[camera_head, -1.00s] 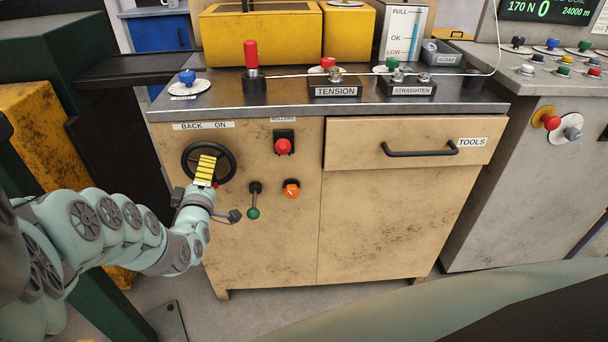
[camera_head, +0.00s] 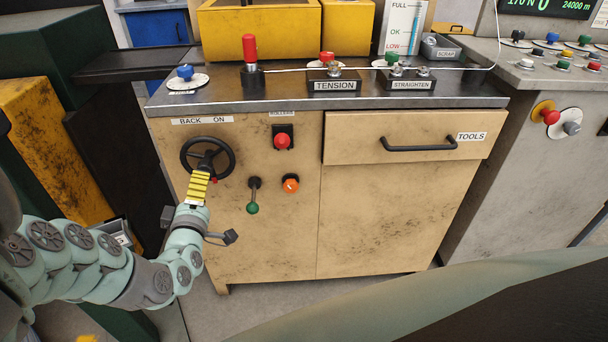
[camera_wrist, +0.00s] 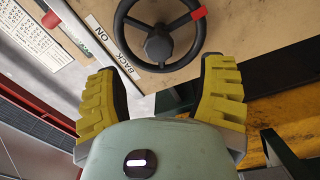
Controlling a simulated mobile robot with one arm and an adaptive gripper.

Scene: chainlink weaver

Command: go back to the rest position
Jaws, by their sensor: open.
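My gripper (camera_head: 199,186), with yellow ribbed fingers, is in front of the cabinet at the lower left of the black handwheel (camera_head: 208,157). In the wrist view my gripper (camera_wrist: 160,95) is open, with its two fingers wide apart and nothing between them. The handwheel (camera_wrist: 160,35) shows beyond the fingertips, apart from them, with a red mark on its rim. In the head view the fingertips overlap the wheel's lower part.
A green-knobbed lever (camera_head: 253,197), an orange knob (camera_head: 290,183) and a red button (camera_head: 282,141) are right of my gripper. The TOOLS drawer (camera_head: 400,137) is shut. A yellow machine (camera_head: 55,150) stands at the left. Floor shows below the cabinet.

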